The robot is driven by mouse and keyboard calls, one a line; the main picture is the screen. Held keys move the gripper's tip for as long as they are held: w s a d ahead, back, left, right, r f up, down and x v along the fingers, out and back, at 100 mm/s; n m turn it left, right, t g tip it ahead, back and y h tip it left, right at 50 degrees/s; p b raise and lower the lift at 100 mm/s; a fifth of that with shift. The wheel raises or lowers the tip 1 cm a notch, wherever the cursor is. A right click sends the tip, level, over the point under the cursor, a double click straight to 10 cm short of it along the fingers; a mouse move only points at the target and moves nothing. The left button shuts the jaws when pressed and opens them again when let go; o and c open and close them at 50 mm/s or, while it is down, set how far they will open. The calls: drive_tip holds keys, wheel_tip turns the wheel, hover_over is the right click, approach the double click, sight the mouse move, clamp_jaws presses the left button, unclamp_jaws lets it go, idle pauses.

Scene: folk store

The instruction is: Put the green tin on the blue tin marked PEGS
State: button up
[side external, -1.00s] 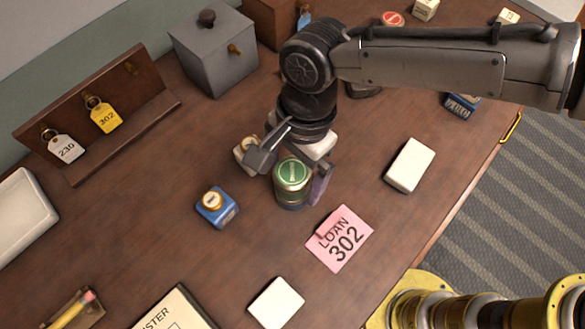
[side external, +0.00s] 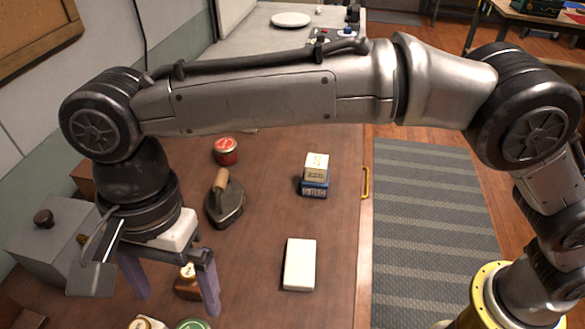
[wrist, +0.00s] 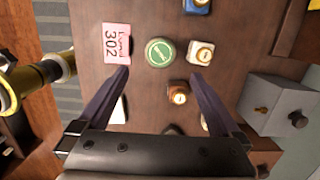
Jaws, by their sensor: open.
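The green tin (wrist: 160,52) stands upright on the table in the wrist view, its round lid facing up. Only its top edge (side external: 193,323) shows at the bottom of the side view. My gripper (wrist: 160,78) is open and empty, raised above the table, its fingers apart and clear of the tin. In the side view my gripper (side external: 176,302) hangs over the bottles and tins. A blue tin (wrist: 197,5) shows at the wrist view's top edge, partly cut off.
A cream tin with a gold cap (wrist: 201,53) and a brown bottle (wrist: 178,95) stand close to the green tin. A pink loan note (wrist: 117,43) lies beside it. A flat iron (side external: 225,200), a red tin (side external: 227,151) and a white block (side external: 299,264) stand further off.

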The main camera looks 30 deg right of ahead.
drive_tip(key=w+d+r+n+t, duration=0.1)
drive_tip(key=d+r, duration=0.2)
drive_tip(key=d, duration=0.7)
drive_tip(key=w+d+r+n+t+y, duration=0.1)
drive_tip(key=w+d+r+n, duration=0.15)
drive_tip(key=d, duration=0.75)
drive_tip(key=w+d+r+n+t, duration=0.15)
drive_tip(key=d+r, duration=0.25)
drive_tip(key=d, duration=0.6)
drive_tip(key=s+d+f+n+t+h, duration=0.1)
drive_tip(key=s+d+f+n, duration=0.1)
drive_tip(key=s+d+f, duration=0.2)
drive_tip(key=s+d+f+n+t+h, duration=0.1)
drive_tip(key=s+d+f+n+t, duration=0.1)
drive_tip(key=s+d, duration=0.9)
drive_tip(key=d+f, duration=0.1)
drive_tip(key=d, duration=0.2)
drive_tip(key=shift+s+f, duration=0.15)
drive_tip(key=shift+f, duration=0.2)
drive_tip(key=shift+d, duration=0.1)
